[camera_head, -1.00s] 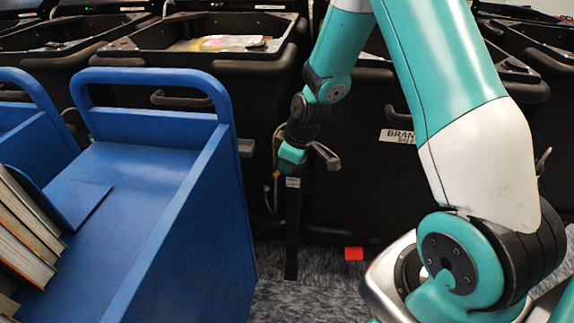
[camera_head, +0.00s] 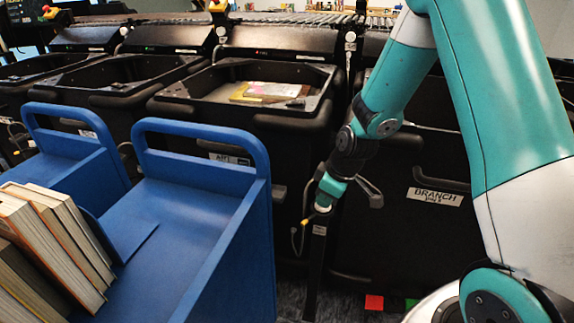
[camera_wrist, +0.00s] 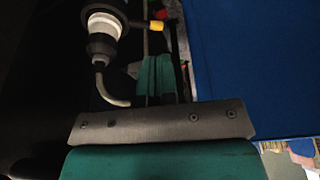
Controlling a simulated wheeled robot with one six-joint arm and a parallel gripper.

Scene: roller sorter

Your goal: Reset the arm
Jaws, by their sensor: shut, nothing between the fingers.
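My arm reaches down from the upper right in the head view, with my gripper (camera_head: 322,208) hanging low in front of the black bins. The gripper is small and partly dark there; it appears shut with nothing held. It is just right of the near blue cart (camera_head: 235,215), apart from it as far as I can tell. In the wrist view, the dark gripper body (camera_wrist: 160,123) crosses the lower middle, with a bent metal piece and a yellow-tipped part (camera_wrist: 157,26) above it. The blue cart side (camera_wrist: 250,65) fills the right of that view.
Books (camera_head: 55,240) stand on the near cart's shelf at left. A second blue cart (camera_head: 70,160) is behind it. Black bins line the back, one holding flat items (camera_head: 270,92) and one labelled BRANCH (camera_head: 436,196). A roller conveyor (camera_head: 290,18) runs behind them. A red square (camera_head: 374,302) lies on the floor.

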